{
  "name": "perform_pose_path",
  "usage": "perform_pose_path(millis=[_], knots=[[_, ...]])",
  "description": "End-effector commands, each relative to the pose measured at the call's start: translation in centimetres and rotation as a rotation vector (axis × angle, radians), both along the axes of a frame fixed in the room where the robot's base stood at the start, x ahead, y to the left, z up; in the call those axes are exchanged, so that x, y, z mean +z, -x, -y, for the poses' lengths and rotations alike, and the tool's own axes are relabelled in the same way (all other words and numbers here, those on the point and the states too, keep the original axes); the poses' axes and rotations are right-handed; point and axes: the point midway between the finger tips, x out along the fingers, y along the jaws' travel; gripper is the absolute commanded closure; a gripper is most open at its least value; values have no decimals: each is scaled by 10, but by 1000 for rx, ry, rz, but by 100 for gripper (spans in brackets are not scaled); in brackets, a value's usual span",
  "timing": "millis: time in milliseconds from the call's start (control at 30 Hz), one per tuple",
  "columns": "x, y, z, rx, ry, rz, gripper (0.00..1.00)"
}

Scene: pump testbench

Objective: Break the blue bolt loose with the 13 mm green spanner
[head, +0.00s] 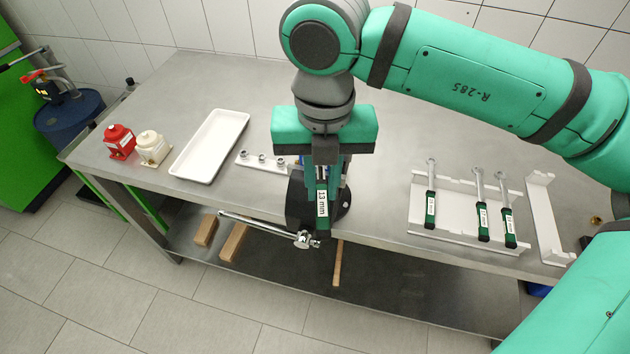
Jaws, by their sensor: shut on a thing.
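My gripper (322,170) is shut on the green-handled spanner (322,203), whose label reads 13 mm. The labelled handle hangs down toward the camera, over the front edge of the bench. The spanner's head is hidden by my gripper and wrist. A dark pump body (298,205) stands at the bench's front edge, right behind and beside the handle. Whether the spanner touches a bolt cannot be told.
A white rack (455,235) holds several green-handled spanners at right, with an empty white holder (543,220) beside it. A metal bar (262,224) juts left from the pump. A small socket strip (262,166), white tray (208,148), red box (119,142) and cream box (152,147) are at left.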

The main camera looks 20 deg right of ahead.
Motion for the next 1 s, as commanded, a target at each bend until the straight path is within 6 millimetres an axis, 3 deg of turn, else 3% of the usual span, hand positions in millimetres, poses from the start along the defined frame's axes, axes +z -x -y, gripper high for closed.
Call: perform_pose_path(millis=[567, 1000], knots=[[0, 3, 9, 69, 3, 0, 100], [0, 6, 29, 214, 4, -1, 100]])
